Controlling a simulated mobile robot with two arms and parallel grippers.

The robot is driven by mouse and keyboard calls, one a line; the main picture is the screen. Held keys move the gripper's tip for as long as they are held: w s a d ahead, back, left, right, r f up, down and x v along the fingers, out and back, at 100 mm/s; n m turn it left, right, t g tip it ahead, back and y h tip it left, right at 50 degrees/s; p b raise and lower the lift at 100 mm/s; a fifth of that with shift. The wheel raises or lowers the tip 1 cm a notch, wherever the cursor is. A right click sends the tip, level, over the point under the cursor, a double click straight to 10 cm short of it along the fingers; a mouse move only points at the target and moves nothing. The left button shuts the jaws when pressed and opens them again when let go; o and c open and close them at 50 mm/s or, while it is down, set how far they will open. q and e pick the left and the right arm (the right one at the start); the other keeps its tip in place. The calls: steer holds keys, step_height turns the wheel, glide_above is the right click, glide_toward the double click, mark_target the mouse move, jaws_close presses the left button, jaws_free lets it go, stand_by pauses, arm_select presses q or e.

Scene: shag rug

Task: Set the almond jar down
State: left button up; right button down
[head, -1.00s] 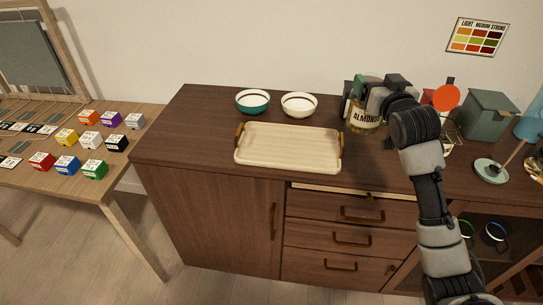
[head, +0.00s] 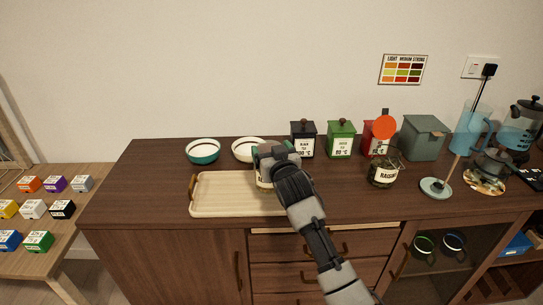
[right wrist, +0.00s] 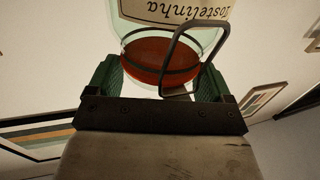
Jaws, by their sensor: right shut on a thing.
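My right gripper (head: 266,160) is shut on the almond jar (head: 262,182) at the right end of the cream tray (head: 225,197). The gripper and arm hide most of the jar in the head view. In the right wrist view the glass jar (right wrist: 160,58) sits between the green finger pads, with a pale label, a red-brown round end and a wire clasp. I cannot tell whether the jar touches the tray. My left gripper is not in view.
A teal bowl (head: 203,151) and a white bowl (head: 249,150) stand behind the tray. Black (head: 303,139), green (head: 341,140) and red (head: 376,142) canisters stand to the right. A labelled jar (head: 383,173) stands before the red one. The counter right of my arm is partly clear.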

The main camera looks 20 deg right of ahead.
steer(key=shift+f, duration=0.75)
jaws_free()
steer(key=shift+f, duration=0.15)
